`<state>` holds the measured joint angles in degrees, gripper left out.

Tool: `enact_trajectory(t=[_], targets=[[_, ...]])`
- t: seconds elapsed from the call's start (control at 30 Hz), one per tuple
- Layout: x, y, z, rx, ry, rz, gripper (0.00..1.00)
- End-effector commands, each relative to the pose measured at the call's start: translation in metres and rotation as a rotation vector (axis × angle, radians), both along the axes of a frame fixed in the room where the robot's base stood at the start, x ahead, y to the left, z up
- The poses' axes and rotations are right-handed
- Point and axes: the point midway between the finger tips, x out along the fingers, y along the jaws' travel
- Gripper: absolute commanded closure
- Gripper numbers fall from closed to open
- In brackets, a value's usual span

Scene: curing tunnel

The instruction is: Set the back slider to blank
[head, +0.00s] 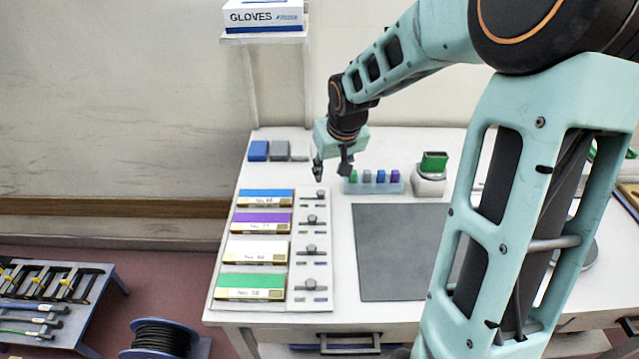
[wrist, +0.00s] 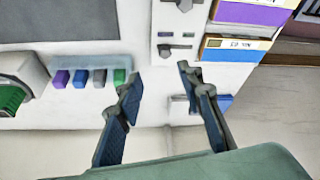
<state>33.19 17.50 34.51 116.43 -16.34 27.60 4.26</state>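A pale panel on the table carries a column of small grey sliders beside the coloured boxes. The back slider (head: 318,195) is beside the blue box (head: 266,196), and its knob appears to sit toward the right in the head view. In the wrist view a slider knob (wrist: 165,51) shows beyond the fingers, but I cannot be sure which slider it is. My gripper (head: 332,172) is above the table, just behind the panel, pointing down. In the wrist view its fingers (wrist: 160,85) are spread, with nothing held. The slider markings are too small to read.
Purple (head: 261,222), white (head: 257,250) and green (head: 250,287) boxes line the panel's left. A rack with several coloured pegs (head: 378,187) stands right of my gripper, near a green-topped device (head: 430,180). A dark mat (head: 400,250) lies flat and clear.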

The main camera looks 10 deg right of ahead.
Motion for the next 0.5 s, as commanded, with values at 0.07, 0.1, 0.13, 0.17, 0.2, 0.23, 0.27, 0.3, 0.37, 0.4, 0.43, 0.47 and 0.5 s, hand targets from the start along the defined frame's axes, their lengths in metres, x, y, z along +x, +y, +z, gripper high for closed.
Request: enact_trajectory(t=[0.07,0.1,0.13,0.17,0.2,0.23,0.27,0.3,0.37,0.4,0.43,0.47,0.5], targets=[[0.001,0.006,-0.002,0.017,-0.002,-0.001,0.66],[0.002,0.008,-0.003,0.02,-0.003,-0.001,0.66],[0.003,0.008,-0.005,0.022,-0.002,0.0,0.66],[0.004,0.009,-0.008,0.022,-0.002,-0.001,0.66],[0.006,0.009,-0.012,0.022,-0.002,-0.001,0.66],[0.007,0.009,-0.016,0.022,-0.001,0.0,0.66],[0.009,0.009,-0.021,0.022,0.0,0.0,0.66],[0.011,0.01,-0.027,0.022,0.0,0.001,0.66],[0.016,0.01,-0.038,0.022,0.0,0.001,0.66],[0.018,0.011,-0.046,0.022,0.001,0.002,0.66],[0.02,0.011,-0.051,0.022,0.001,0.002,0.66],[0.022,0.012,-0.056,0.021,0.0,0.002,0.66],[0.026,0.012,-0.063,0.021,0.0,0.002,0.66]])
